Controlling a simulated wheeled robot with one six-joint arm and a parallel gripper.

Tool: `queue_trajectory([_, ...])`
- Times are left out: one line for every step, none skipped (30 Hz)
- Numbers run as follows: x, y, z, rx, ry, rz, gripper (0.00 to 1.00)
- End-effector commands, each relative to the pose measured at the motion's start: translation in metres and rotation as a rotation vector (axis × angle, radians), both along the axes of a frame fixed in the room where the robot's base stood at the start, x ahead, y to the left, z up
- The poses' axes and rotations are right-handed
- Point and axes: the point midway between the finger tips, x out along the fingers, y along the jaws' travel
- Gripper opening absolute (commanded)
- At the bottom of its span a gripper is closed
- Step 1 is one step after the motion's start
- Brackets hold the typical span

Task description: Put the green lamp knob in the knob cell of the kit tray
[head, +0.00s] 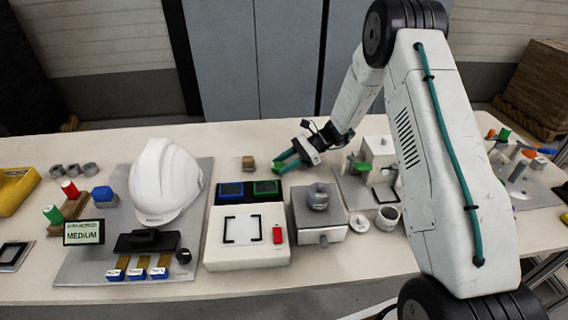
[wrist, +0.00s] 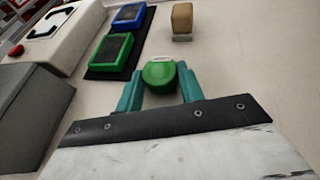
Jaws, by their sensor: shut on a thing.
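My gripper (head: 284,162) has teal fingers and is over the far part of the table, right of a small wooden block. In the wrist view my gripper (wrist: 159,85) is shut on the green lamp knob (wrist: 159,73), a round green piece with a small pale tab on its far edge. In the head view the fingers largely hide the knob. A black base carries a blue-rimmed cell (head: 231,190) and a green-rimmed cell (head: 267,188) with dark insides. They also show in the wrist view, blue (wrist: 128,15) and green (wrist: 110,55). I cannot tell which part is the kit tray's knob cell.
The wooden block (head: 249,162) stands behind the cells. A cream box (head: 246,253) and grey box (head: 319,222) stand nearer. A white helmet shell (head: 163,182) is at left. A grey fixture (head: 350,187) with green and white parts is at right. Bare table surrounds the gripper.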

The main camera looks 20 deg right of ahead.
Motion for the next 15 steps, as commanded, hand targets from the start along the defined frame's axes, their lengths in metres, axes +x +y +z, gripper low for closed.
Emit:
queue_trajectory([-0.0001,0.0,-0.001,0.0,0.001,0.0,0.16])
queue_trajectory([-0.0001,0.0001,-0.0019,0.0,0.001,0.0,0.16])
queue_trajectory([-0.0001,0.0001,-0.0032,0.0,0.001,0.0,0.16])
queue_trajectory([-0.0001,0.0001,-0.0042,0.0,0.001,0.0,0.16])
queue_trajectory([-0.0001,0.0,-0.0036,0.0,0.0,0.0,0.46])
queue_trajectory([-0.0001,0.0001,-0.0035,0.0,0.0,0.0,0.57])
queue_trajectory([-0.0001,0.0001,-0.0034,0.0,0.0,0.0,0.59])
queue_trajectory([-0.0001,0.0001,-0.0034,0.0,0.0,0.0,0.59])
queue_trajectory([-0.0001,0.0001,-0.0034,0.0,0.0,0.0,0.59])
queue_trajectory([-0.0001,0.0001,-0.0033,0.0,0.0,0.0,0.59])
queue_trajectory([-0.0001,0.0001,-0.0034,0.0,0.001,0.0,0.59])
queue_trajectory([-0.0001,0.0001,-0.0033,0.0,0.001,0.0,0.59])
queue_trajectory([-0.0001,0.0001,-0.0033,0.0,0.001,0.0,0.59])
queue_trajectory([-0.0001,0.0001,-0.0032,0.0,0.001,0.0,0.59])
queue_trajectory([-0.0001,0.0001,-0.0024,0.0,0.0,0.0,0.59])
